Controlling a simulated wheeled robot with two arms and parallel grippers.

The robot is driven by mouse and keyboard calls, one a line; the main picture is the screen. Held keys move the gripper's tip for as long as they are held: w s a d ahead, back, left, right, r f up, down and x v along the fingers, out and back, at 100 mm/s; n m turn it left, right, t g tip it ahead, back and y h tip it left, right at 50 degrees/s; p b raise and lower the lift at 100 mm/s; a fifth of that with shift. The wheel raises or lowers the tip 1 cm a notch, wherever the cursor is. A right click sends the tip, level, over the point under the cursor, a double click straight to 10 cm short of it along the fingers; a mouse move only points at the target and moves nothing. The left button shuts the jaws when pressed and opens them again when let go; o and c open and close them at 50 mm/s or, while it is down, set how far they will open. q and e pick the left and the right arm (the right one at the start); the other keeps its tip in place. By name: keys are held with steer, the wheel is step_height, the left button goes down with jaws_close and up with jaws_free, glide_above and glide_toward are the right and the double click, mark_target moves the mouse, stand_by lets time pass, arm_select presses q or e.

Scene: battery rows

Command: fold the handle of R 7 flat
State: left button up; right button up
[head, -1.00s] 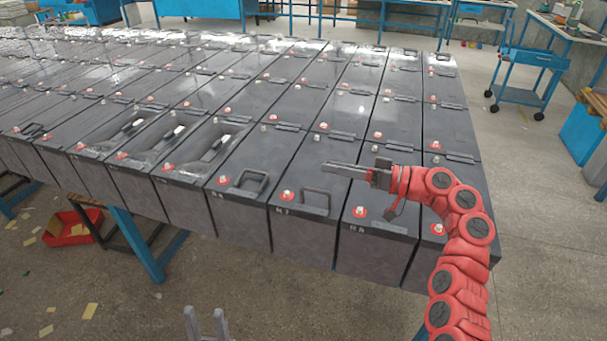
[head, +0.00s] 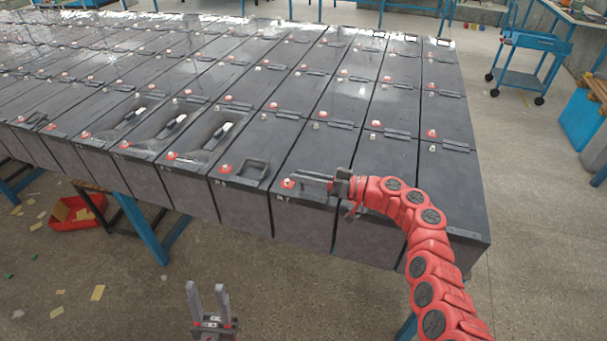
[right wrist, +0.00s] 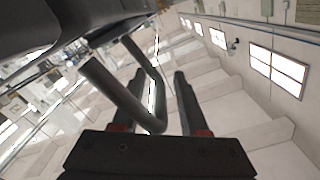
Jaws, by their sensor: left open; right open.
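Battery R 7 (head: 296,208) is a dark grey block in the front row, with a red terminal near its front edge. Its handle is mostly hidden by my right gripper in the head view. In the right wrist view the handle (right wrist: 118,92) is a dark U-shaped loop standing out from a dark surface. One corner of it reaches between my right gripper's fingers. My right gripper (head: 311,180) is open above R 7's front end; it also shows in the right wrist view (right wrist: 158,80). I cannot tell whether it touches the handle. My left gripper (head: 207,290) is open and empty above the floor, before the batteries.
Several batteries further left have grey recessed tops (head: 206,133). My right forearm crosses the front right batteries. A red bin (head: 76,213) lies at lower left, and a blue cart (head: 528,62) stands at back right.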

steer(key=shift+c, duration=0.3)
steer(key=shift+w, duration=0.1)
jaws_close()
steer(key=shift+f, duration=0.1)
steer(key=shift+b, duration=0.45)
